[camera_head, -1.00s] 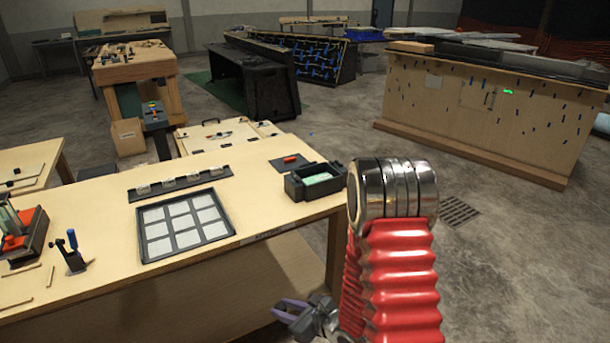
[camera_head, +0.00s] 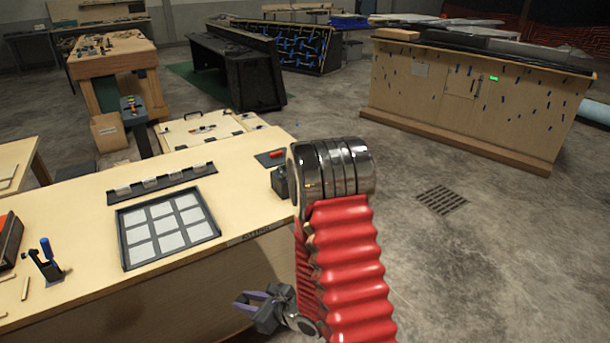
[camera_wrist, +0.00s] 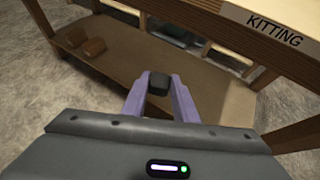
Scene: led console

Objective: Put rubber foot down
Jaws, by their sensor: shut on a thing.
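My gripper (camera_head: 246,299) has purple fingers and hangs beside the front of the kitting table (camera_head: 80,225), lower than its top. In the wrist view my gripper (camera_wrist: 158,80) is shut on a small dark block (camera_wrist: 158,86), which looks like the rubber foot. The block sits between the fingertips, clear of any surface. In the head view it is too small to make out. The table's underside and a lower shelf (camera_wrist: 150,65) show beyond the fingers in the wrist view.
A framed tray (camera_head: 128,258) with several light squares and a dark strip (camera_head: 118,197) lie on the tabletop. My red arm partly hides a dark bin (camera_head: 280,184). Two brown blocks (camera_wrist: 93,47) rest on the lower shelf. Floor right of the table is open, with a grate (camera_head: 442,200).

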